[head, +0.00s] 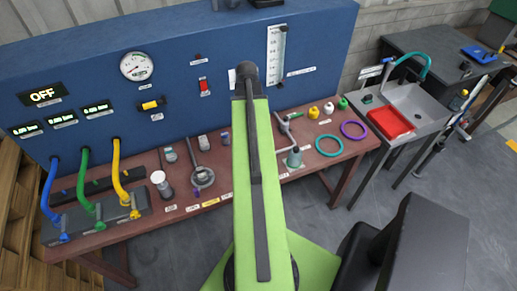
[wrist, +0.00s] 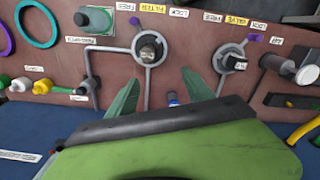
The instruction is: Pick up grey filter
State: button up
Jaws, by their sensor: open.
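In the wrist view, a dark grey fitting with a lighter top (wrist: 148,50) stands in a ring socket beside the yellow FILTER label (wrist: 153,9). My arm hides this spot in the head view. Small cylinders stand at the back of the bench: a grey one (head: 204,142) and a blue-grey one (head: 224,139). A blue-topped piece (wrist: 173,99) shows between my fingers in the wrist view. I cannot tell for certain which piece is the grey filter. My gripper (wrist: 162,98) is open and empty, its green fingers apart above the bench.
A second ring socket (wrist: 232,58) sits beside the VALVE label. A white-topped cylinder (head: 160,183) stands left of it in the head view. Blue, green and yellow hoses (head: 85,180) are at the left. Teal and purple rings (head: 352,130) lie at the right. A blue panel (head: 180,100) rises behind.

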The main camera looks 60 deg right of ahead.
jog(key=s+f+b, duration=0.1)
jog(key=f+b, duration=0.3)
jog(key=d+f+b, duration=0.1)
jog(key=f+b, duration=0.3)
jog(key=s+d+f+b, duration=0.1)
jog(key=f+b, duration=0.3)
jog(key=shift+s+d+f, duration=0.1)
jog(key=shift+s, duration=0.25)
jog(key=f+b, duration=0.2)
jog(key=b, duration=0.1)
jog(key=f+b, duration=0.2)
jog(key=f, duration=0.1)
jog(key=shift+w+d+f+b, duration=0.1)
jog(key=shift+w+d+b, duration=0.1)
jog(key=shift+b, duration=0.2)
jog(key=shift+r, duration=0.2)
grip_shut()
